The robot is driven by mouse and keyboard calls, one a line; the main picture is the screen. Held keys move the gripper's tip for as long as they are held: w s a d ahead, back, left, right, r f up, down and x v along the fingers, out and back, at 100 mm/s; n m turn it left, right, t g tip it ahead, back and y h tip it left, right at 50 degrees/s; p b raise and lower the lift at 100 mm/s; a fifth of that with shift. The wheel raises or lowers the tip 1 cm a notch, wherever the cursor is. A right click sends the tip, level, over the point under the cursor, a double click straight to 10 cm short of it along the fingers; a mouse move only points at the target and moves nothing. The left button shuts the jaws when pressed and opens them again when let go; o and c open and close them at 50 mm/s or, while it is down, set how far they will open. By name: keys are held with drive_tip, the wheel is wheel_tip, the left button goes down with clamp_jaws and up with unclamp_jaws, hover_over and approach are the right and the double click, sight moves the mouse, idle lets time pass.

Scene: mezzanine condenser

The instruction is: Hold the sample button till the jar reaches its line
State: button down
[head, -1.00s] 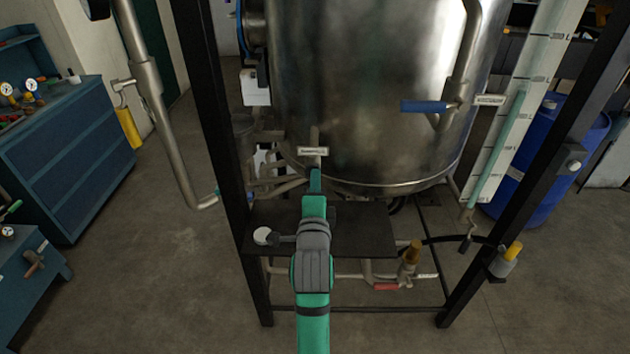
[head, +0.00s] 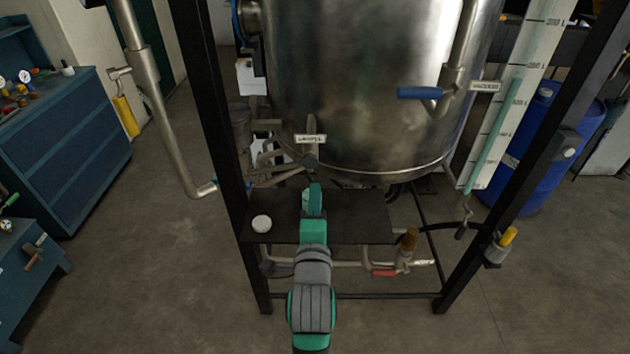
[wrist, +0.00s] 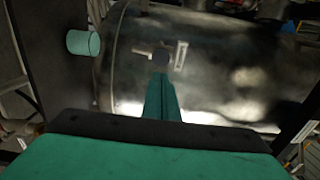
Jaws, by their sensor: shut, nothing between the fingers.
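A dark round button (head: 310,161) sits under a small white label plate (head: 311,139) low on the steel vessel. It also shows in the wrist view (wrist: 161,59), beside the label. My gripper (head: 314,190) is shut and empty, its tip just below the button in the head view. In the wrist view the closed fingers (wrist: 160,78) point at the button and overlap its edge; I cannot tell whether they touch. A pale round object (head: 262,223), perhaps the jar, stands on the dark shelf left of my gripper. It is a pale teal cylinder in the wrist view (wrist: 83,43); I see no fill line.
The steel vessel (head: 385,110) fills the back, framed by black posts (head: 215,150). A blue-handled valve (head: 420,93) and a graduated sight tube (head: 500,120) are at right. A red-handled valve (head: 384,272) is below the shelf (head: 365,215). Open floor lies left.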

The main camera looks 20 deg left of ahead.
drive_tip(key=v, duration=0.4)
drive_tip(key=shift+s+a, duration=0.15)
drive_tip(key=shift+s, duration=0.05)
drive_tip(key=shift+a, duration=0.1)
drive_tip(key=s+d+f+n+g+h, duration=0.1)
drive_tip(key=s+d+f+n, duration=0.25)
drive_tip(key=s+f, duration=0.4)
drive_tip(key=s+d+f+n+h, duration=0.25)
drive_tip(key=s+d+f, duration=0.25)
drive_tip(key=f, duration=0.5)
drive_tip(key=s+d+f+n, duration=0.1)
drive_tip(key=s+d+n, duration=0.1)
drive_tip(key=s, duration=0.5)
drive_tip(key=s+d+f+n+h, duration=0.1)
drive_tip(key=s+d+f+n, duration=0.1)
drive_tip(key=s+n, duration=0.2)
drive_tip(key=s+d+f+n+g, duration=0.1)
drive_tip(key=s+d+f+n, duration=0.1)
drive_tip(key=s, duration=0.8)
drive_tip(key=shift+s+f+n, duration=0.25)
drive_tip(key=shift+s+n, duration=0.1)
drive_tip(key=shift+n, duration=0.05)
